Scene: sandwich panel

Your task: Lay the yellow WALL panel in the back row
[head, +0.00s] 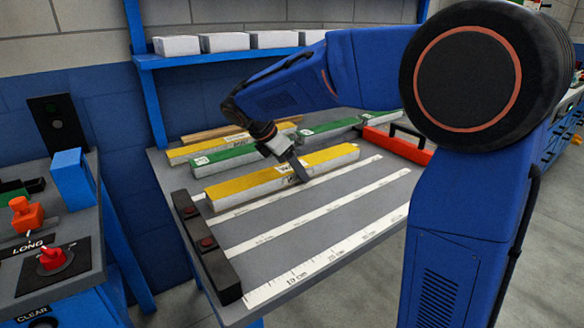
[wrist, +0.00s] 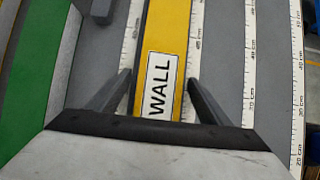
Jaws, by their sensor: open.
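A long yellow-topped panel (head: 240,187) with pale sides lies on the grey table, nearest of the panels in the head view. In the wrist view the yellow panel (wrist: 166,35) carries a white label reading WALL. My gripper (wrist: 158,84) is open, with one finger to each side of this panel, and no grip on it shows. In the head view my gripper (head: 299,172) is down at the panel, right of its middle. Another yellow panel (head: 185,154) lies farther back, behind a green panel (head: 225,156).
White marked strips (head: 300,222) run along the table; the front lanes are bare. A black stop bar (head: 206,246) with red buttons closes the left end. Another green panel (head: 328,129) and a red frame (head: 398,148) lie at the right. A blue shelf (head: 220,58) stands behind.

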